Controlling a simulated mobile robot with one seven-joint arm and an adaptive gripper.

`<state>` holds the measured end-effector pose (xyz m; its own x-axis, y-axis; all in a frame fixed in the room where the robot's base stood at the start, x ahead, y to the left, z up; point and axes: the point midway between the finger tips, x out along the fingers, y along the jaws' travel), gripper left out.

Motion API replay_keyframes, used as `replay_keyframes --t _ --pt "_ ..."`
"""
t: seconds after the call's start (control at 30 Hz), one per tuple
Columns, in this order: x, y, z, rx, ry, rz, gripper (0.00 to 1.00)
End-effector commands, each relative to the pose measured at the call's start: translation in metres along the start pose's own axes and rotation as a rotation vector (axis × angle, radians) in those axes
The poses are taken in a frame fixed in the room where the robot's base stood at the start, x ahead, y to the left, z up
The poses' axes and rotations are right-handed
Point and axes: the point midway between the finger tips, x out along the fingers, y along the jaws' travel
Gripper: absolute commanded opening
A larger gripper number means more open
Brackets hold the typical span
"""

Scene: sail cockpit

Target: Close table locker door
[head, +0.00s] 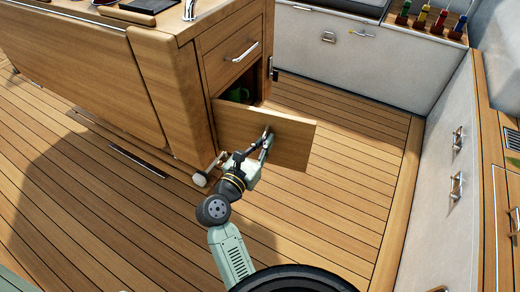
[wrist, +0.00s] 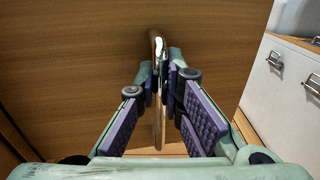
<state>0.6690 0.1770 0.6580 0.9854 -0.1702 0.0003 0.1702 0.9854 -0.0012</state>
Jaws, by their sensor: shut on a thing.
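The table locker door (head: 290,142) is a flat wooden panel in the head view, standing open below the drawer of the wooden table (head: 183,95). The locker opening (head: 249,90) shows dark behind the door's upper edge, with something green (head: 238,94) partly visible inside. In the wrist view my gripper (wrist: 165,78) is shut on the upright metal door handle (wrist: 158,45), whose middle lies between the fingertips. The door's wood (wrist: 80,50) fills much of that view.
A closed drawer with a metal handle (head: 242,52) is above the opening. White lockers with handles (head: 457,140) line the right side. A white bench front (head: 350,55) and colored-handled winch gear (head: 430,20) are at the back. Plank floor (head: 345,195) right of the door is clear.

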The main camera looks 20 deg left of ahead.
Motion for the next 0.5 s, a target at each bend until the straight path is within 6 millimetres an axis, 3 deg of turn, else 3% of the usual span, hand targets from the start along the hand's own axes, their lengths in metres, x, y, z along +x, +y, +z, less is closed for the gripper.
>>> replay_keyframes --t 0.1,0.37,0.5 --pt "0.019 -0.003 0.004 -0.001 0.002 0.081 0.00" --pt "0.062 0.009 0.006 -0.001 0.002 0.076 0.00" --pt "0.082 0.015 0.005 0.002 0.002 0.198 0.00"
